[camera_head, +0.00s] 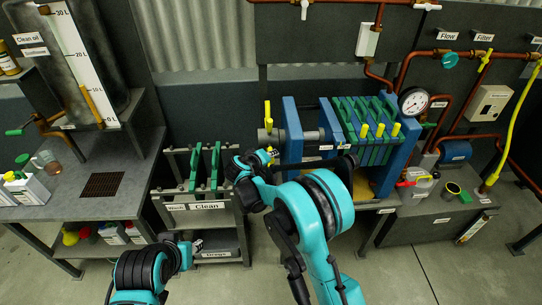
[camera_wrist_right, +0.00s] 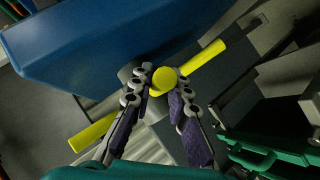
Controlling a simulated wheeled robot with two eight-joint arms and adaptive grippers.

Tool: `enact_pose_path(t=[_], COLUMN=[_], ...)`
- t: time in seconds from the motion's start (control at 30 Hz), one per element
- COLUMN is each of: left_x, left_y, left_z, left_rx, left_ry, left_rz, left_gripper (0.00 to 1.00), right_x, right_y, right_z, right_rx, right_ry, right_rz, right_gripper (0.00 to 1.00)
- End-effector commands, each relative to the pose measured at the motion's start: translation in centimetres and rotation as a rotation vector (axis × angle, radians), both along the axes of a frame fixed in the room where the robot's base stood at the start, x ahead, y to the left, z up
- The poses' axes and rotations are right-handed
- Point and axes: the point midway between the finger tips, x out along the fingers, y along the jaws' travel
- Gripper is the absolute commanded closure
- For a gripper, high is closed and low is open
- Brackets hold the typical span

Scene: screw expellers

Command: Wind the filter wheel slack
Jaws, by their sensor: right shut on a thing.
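The filter wheel is a yellow bar (camera_head: 267,114) on the left end of the filter press, at a grey spindle. In the right wrist view the wheel (camera_wrist_right: 205,62) lies diagonally, with a round yellow knob near its middle. My right gripper (camera_head: 268,157) is at the wheel's lower part. In the wrist view the right gripper (camera_wrist_right: 166,88) has its fingers closed around the knob, one on each side. My left gripper (camera_head: 192,246) is low in front of the clean plate rack, away from the wheel; its finger opening is too small to judge.
The filter press (camera_head: 291,130) has blue end plates and green plates with yellow handles. The rack (camera_head: 207,202) with green-handled plates stands left of it. A gauge (camera_head: 413,102) and copper pipes are to the right. A metal bench (camera_head: 80,205) is at the left.

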Motion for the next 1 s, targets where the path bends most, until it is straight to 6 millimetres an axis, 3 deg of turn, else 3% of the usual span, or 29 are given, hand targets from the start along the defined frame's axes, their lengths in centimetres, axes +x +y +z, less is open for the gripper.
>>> enact_pose_path(t=[0.37, 0.4, 0.47, 0.8, 1.0], left_x=[0.0, 0.0, 0.0, 0.0, 0.0], left_y=[0.0, 0.0, 0.0, 0.0, 0.0], left_z=[0.1, 0.1, 0.1, 0.1, 0.1], left_rx=[0.0, 0.0, 0.0, 0.0, 0.0], left_ry=[0.0, 0.0, 0.0, 0.0, 0.0], left_rz=[0.0, 0.0, 0.0, 0.0, 0.0], left_gripper=[0.64, 0.64, 0.64, 0.64, 0.64], right_x=[0.1, 0.1, 0.1, -0.1, -2.1], right_y=[0.0, 0.0, 0.0, 0.1, 1.4], right_z=[0.1, 0.2, 0.2, 0.2, 1.6], right_rx=[-0.002, -0.002, -0.002, 0.0, -0.002], right_ry=[0.002, 0.002, 0.002, 0.003, 0.003], right_rz=[0.002, 0.002, 0.002, 0.001, 0.004], right_gripper=[1.0, 0.78, 0.63, 0.62, 0.62])
